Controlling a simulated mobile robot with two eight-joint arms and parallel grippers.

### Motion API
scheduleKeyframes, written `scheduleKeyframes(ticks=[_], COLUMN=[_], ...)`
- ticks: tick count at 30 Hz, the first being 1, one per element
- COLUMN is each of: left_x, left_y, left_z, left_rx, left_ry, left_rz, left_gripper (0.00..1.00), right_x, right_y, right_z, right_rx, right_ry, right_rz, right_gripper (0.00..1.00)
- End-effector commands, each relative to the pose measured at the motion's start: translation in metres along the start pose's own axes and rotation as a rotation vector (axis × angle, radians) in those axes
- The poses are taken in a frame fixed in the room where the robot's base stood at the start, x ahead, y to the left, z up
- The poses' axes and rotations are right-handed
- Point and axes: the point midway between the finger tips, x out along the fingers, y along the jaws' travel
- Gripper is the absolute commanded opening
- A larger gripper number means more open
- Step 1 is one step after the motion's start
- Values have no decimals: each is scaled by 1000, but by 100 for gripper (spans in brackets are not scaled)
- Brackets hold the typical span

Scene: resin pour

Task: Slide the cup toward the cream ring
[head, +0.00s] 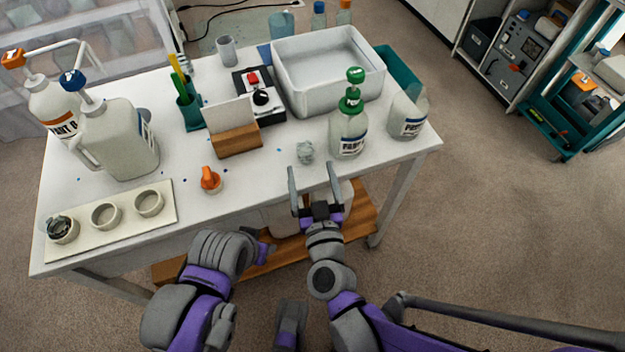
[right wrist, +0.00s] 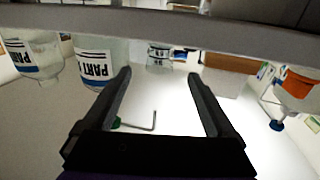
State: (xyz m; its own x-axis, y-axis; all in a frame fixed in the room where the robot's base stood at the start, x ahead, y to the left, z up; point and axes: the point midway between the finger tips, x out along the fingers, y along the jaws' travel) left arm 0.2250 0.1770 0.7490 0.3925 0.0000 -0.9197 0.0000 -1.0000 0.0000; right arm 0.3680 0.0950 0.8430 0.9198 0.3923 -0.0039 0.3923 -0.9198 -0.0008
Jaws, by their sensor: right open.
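The cup, a small clear one (head: 305,152), stands on the white table near its front edge, and a clear shape that looks like it shows beyond my fingers in the right wrist view (right wrist: 159,58). Cream rings sit on a cream board at the table's front left: a left one (head: 62,229) with something clear and dark in it, a middle one (head: 105,216) and a right one (head: 149,203). My right gripper (head: 313,168) is open and empty just short of the cup, fingers pointing toward it. My left gripper (head: 266,249) is low before the table, its fingers unclear.
An orange-topped piece (head: 210,181) stands between cup and board. A green pump bottle (head: 348,134) stands right of the cup, with another labelled bottle (head: 408,112) beyond. A wooden card holder (head: 237,141) stands behind. The front strip of table (head: 255,185) is mostly clear.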

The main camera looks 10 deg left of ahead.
Motion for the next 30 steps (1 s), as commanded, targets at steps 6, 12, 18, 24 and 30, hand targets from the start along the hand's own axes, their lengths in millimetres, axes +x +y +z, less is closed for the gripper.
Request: scheduleKeyframes(ticks=[6,12,18,24,30], left_x=[0,1,3,6,10], left_y=[0,0,0,0,0], left_z=[0,0,1,2,3], left_rx=[0,0,0,0,0], left_ry=[0,0,-1,-2,-4], left_rz=[0,0,0,0,0], left_gripper=[50,50,50,50,50], right_x=[0,1,21,59,90], right_y=[0,0,0,0,0], right_z=[1,1,1,2,1], right_rx=[-1,-1,-1,-1,-1], right_ry=[4,4,3,3,3], right_rz=[7,6,6,7,6], right_gripper=[91,91,91,91,91])
